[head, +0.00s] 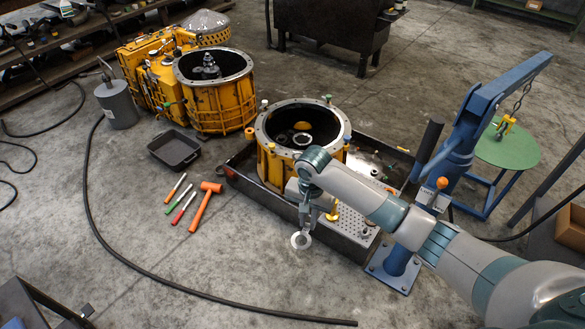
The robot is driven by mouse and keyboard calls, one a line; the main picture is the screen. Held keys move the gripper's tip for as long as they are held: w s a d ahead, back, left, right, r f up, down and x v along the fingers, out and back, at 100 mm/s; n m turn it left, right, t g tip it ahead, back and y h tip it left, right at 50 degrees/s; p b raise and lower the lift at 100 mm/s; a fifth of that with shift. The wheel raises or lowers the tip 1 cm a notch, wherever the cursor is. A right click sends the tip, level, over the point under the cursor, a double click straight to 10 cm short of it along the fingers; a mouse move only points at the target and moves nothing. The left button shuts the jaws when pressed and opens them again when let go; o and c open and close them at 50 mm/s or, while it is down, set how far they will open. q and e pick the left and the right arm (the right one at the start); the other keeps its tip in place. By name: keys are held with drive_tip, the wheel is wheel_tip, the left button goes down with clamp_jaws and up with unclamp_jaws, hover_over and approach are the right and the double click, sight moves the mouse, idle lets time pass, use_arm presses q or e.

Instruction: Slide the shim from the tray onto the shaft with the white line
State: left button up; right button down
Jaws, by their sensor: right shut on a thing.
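My right gripper (304,225) is shut on a flat pale metal ring, the shim (301,240). It holds the shim below the wrist, in front of the near yellow housing (290,165). The shim appears over the large dark tray's (265,201) front edge; its height is hard to tell. A stepped metal shaft (209,66) stands upright inside the far yellow housing (222,112). Inside the near housing are an orange round part and a ring. No white line can be made out. My left gripper is not in view.
A small black tray (175,148), an orange mallet (206,204) and several hand tools lie on the floor at left. A blue crane (455,145) stands at right. A grey can (118,107) stands by the far housing.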

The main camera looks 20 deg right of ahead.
drive_tip(key=s+r+n, duration=0.4)
drive_tip(key=s, duration=0.4)
drive_tip(key=s+r+n, duration=0.3)
drive_tip(key=s+r, duration=0.2)
drive_tip(key=s, duration=0.3)
drive_tip(key=shift+s+r+n, duration=0.15)
drive_tip(key=shift+s+n, duration=0.2)
drive_tip(key=shift+n, duration=0.05)
